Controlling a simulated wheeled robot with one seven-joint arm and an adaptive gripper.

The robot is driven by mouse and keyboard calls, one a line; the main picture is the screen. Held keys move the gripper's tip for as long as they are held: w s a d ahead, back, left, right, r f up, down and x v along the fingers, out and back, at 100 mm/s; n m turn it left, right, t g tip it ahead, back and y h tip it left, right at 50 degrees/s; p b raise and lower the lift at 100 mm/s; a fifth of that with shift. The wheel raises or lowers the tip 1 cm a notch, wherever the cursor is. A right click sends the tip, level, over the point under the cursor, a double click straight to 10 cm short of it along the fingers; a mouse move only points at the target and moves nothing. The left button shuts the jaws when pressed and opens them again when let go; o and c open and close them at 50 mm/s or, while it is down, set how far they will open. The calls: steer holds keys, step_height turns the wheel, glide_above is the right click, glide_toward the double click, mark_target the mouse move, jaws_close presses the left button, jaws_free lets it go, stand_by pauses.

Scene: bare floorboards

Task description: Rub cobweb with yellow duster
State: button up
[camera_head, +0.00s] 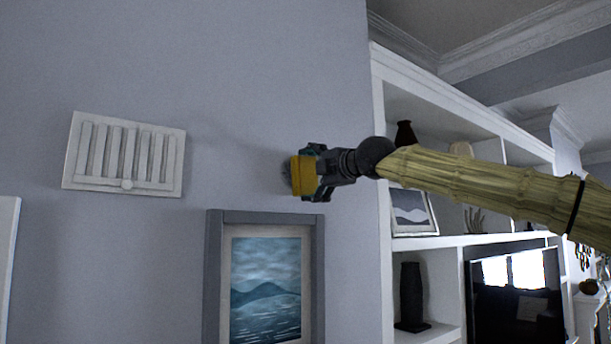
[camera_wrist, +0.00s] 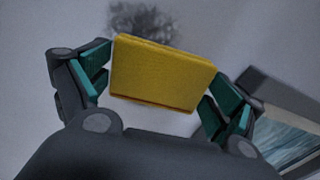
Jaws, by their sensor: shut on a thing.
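The yellow duster (camera_head: 303,175) is a block held at the tip of my gripper (camera_head: 318,172), close to the grey wall. In the wrist view the duster (camera_wrist: 162,73) sits between the two teal-padded fingers of my gripper (camera_wrist: 160,90), which are shut on it. The cobweb (camera_wrist: 143,20) shows in the wrist view as a dark, wispy patch on the wall just beyond the duster's upper edge. The duster hides part of it. In the head view a faint dark smudge shows beside the duster. I cannot tell whether the duster touches the wall.
A framed seascape (camera_head: 266,284) hangs on the wall below my gripper. A white slatted vent (camera_head: 125,154) is on the wall at left. White shelves (camera_head: 440,241) with a vase, picture and television stand at right. The wall between vent and duster is clear.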

mark_target(320, 178)
steer(key=shift+w+d, duration=0.65)
steer(key=shift+d, duration=0.25)
steer(key=shift+d, duration=0.1)
steer(key=shift+w+d, duration=0.55)
steer(key=shift+d, duration=0.2)
steer(key=shift+w+d, duration=0.55)
steer(key=shift+d, duration=0.2)
steer(key=shift+r, duration=0.15)
steer(key=shift+s+a+r+b, duration=0.35)
steer(key=shift+s+a+b, duration=0.25)
steer(key=shift+a+b, duration=0.25)
steer(key=shift+s+a+r+b, duration=0.3)
steer(key=shift+s+a+b, duration=0.3)
steer(key=shift+a+b, duration=0.25)
steer(key=shift+a, duration=0.15)
steer(key=shift+s+a+b, duration=0.55)
steer(key=shift+a+b, duration=0.05)
steer(key=shift+a, duration=0.15)
steer(key=shift+s+a+b, duration=0.5)
steer(key=shift+a+b, duration=0.1)
steer(key=shift+a, duration=0.15)
